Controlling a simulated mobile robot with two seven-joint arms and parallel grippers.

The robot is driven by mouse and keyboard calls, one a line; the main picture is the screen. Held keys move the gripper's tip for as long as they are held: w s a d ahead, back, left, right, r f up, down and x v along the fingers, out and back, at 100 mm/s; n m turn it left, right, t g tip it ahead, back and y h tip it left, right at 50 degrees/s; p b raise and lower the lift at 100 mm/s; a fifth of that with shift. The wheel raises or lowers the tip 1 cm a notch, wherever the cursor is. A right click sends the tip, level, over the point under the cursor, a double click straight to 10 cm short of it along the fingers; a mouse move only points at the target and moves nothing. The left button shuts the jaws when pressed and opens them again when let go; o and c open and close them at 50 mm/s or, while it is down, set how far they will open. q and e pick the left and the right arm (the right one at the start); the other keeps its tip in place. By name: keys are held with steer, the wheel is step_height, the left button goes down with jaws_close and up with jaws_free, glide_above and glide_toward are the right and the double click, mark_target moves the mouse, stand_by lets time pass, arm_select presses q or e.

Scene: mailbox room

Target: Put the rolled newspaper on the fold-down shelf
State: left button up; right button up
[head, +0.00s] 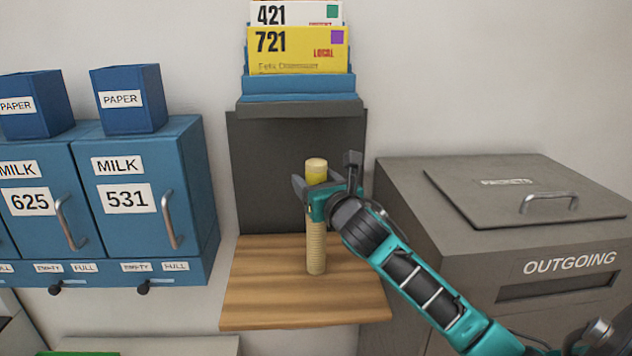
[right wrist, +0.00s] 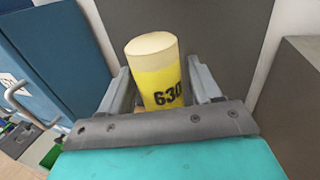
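The rolled newspaper (head: 316,245) is a pale roll with a yellow band, upright over the middle of the wooden fold-down shelf (head: 255,300). Its lower end appears to meet the shelf top. In the right wrist view the newspaper (right wrist: 158,75) shows a cream top end and the number 630. My right gripper (head: 326,180) is around its upper part, one finger on each side. The fingers (right wrist: 158,85) look spread wider than the roll, with small gaps beside it. The gripper hides part of the roll in the head view. My left gripper is not in view.
A dark back panel (head: 265,170) rises behind the shelf, with a blue mail holder (head: 300,85) above. Blue milk boxes (head: 180,190) stand left. A grey outgoing box (head: 470,235) stands right, beside my right arm. The shelf is otherwise bare.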

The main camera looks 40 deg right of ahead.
steer(key=shift+o, duration=0.9)
steer(key=shift+s+r, duration=0.1)
steer(key=v, duration=1.1)
steer(key=shift+s+a, duration=0.2)
steer(key=shift+s, duration=0.2)
